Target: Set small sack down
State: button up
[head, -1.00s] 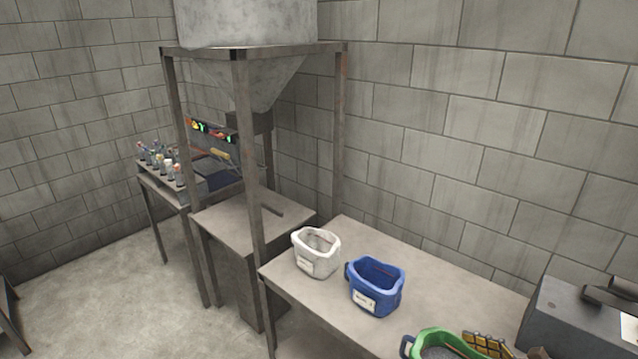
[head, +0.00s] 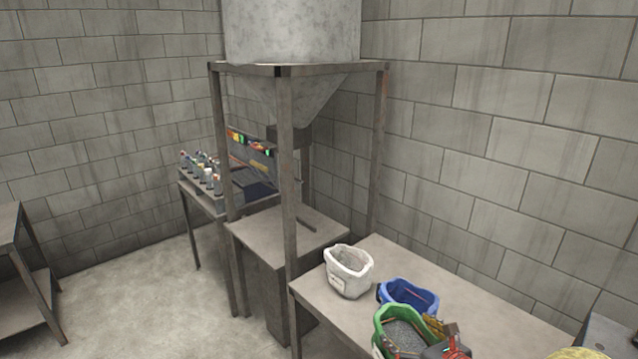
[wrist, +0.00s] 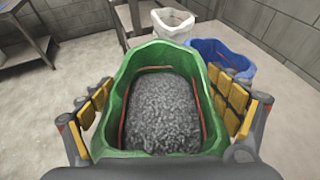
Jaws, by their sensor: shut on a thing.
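A green open-topped sack (head: 384,322), filled with grey granules, is held in my gripper. It also shows large and upright in the wrist view (wrist: 125,85). My gripper (wrist: 165,105) is shut on it, with yellow-padded fingers against its left and right sides. In the head view my gripper (head: 425,345) is partly cut off at the bottom edge. The sack is in front of the blue sack and partly hides it. Its underside is hidden, so I cannot tell whether it touches the table. The task's small sack appears to be this green one.
A white sack (head: 348,280) and a blue sack (head: 400,290) stand on the metal table (head: 330,300). A hopper on a frame (head: 290,100) stands behind, over a lower bench (head: 290,228). A rack of bottles (head: 205,175) is farther left. Bare tabletop shows left of the green sack.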

aim_at(388, 313)
jog(key=shift+m+h, duration=0.4)
jog(key=w+a, duration=0.2)
jog(key=w, duration=0.1)
jog(key=w+a, duration=0.1)
jog(key=w, duration=0.1)
jog(key=shift+w+f, duration=0.1)
jog(key=shift+f, duration=0.2)
jog(key=shift+r, duration=0.1)
